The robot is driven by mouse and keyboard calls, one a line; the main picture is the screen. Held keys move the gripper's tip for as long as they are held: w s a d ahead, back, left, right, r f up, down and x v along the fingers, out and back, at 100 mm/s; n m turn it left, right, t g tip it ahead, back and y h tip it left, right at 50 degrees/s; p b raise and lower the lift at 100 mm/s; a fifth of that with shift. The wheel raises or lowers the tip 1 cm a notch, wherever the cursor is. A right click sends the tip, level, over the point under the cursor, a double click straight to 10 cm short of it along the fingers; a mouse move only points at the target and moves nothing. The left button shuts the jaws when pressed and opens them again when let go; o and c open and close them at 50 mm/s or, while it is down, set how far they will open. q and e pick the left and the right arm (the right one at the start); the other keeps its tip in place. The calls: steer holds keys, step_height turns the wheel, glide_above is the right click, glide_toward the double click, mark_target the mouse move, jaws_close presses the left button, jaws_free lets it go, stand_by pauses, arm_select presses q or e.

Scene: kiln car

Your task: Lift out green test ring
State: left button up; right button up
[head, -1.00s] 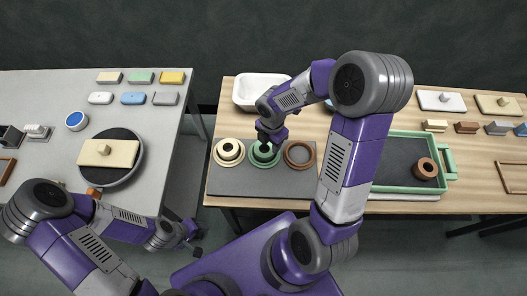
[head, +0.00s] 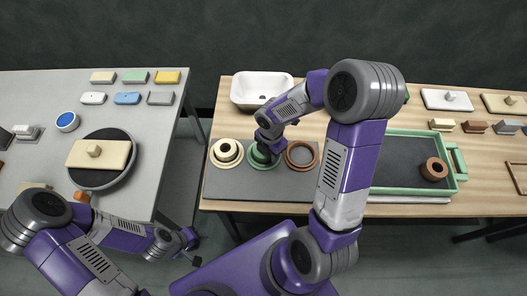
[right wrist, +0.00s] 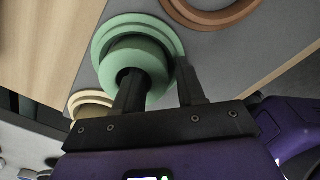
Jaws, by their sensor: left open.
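The green test ring (head: 256,157) is at the green round seat (head: 279,164) on the grey board, partly hidden by my right gripper (head: 268,149). In the right wrist view, the ring (right wrist: 137,58) shows its dark hole, with the stepped seat (right wrist: 119,27) around it. One finger of my right gripper (right wrist: 160,84) reaches into the hole and the other is outside the ring wall. I cannot tell whether they press on the wall, or whether the ring is raised. My left gripper (head: 192,249) is open and empty, low beside the grey table.
A cream ring sits in its seat (head: 226,153) on the left; the brown seat (head: 302,155) on the right is empty. A brown ring (head: 434,169) stands in the green-rimmed tray (head: 411,190). A white basin (head: 262,90) is behind. My right arm crosses before the tray.

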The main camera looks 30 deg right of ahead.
stand_by(0.7)
steer(key=shift+c, duration=0.4)
jaws_close()
steer(key=shift+r+p, duration=0.7)
steer(key=shift+p, duration=0.25)
steer(key=shift+r+p, duration=3.15)
steer(key=shift+r, duration=0.2)
